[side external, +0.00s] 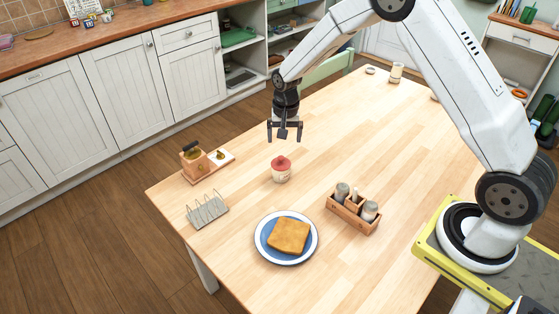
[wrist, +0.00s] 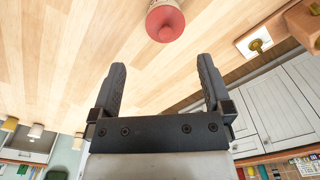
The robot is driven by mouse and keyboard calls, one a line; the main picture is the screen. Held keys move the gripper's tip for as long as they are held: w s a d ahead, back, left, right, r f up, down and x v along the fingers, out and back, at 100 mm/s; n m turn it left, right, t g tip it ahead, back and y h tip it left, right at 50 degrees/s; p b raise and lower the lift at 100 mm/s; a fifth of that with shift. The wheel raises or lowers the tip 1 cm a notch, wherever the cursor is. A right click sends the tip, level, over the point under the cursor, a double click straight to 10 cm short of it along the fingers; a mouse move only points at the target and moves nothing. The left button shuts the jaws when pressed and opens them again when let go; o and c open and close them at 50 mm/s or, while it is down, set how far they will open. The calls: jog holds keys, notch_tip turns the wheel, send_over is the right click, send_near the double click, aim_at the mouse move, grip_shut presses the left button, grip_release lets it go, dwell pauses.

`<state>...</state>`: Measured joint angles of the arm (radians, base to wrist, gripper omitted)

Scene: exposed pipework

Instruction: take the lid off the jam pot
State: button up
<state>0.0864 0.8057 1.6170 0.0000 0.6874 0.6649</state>
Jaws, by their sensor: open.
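The jam pot (side external: 281,174) stands upright on the wooden table, a pale pot with a red lid (side external: 281,162) on top. In the wrist view the red lid (wrist: 165,24) shows near the top edge, with its rounded knob towards the camera. My gripper (side external: 285,137) is above the table, behind and higher than the pot in the side view, and apart from it. Its two dark fingers are spread and empty, and in the wrist view the gripper (wrist: 160,80) has only bare table between its fingertips.
A plate (side external: 261,250) with toast (side external: 289,236) lies in front of the pot. A wooden caddy with shakers (side external: 353,213) stands to the right. The table's back right is mostly clear.

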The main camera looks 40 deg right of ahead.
aim_at(281, 157)
jog(key=shift+w+d+f+m, duration=0.25)
jog(key=shift+w+f+m, duration=0.1)
jog(key=shift+w+f, duration=0.3)
jog(key=shift+w+d+f+m, duration=0.25)
jog(key=shift+w+f+m, duration=0.15)
jog(key=shift+f, duration=1.6)
jog(key=shift+f, duration=2.6)
jog(key=c, duration=1)
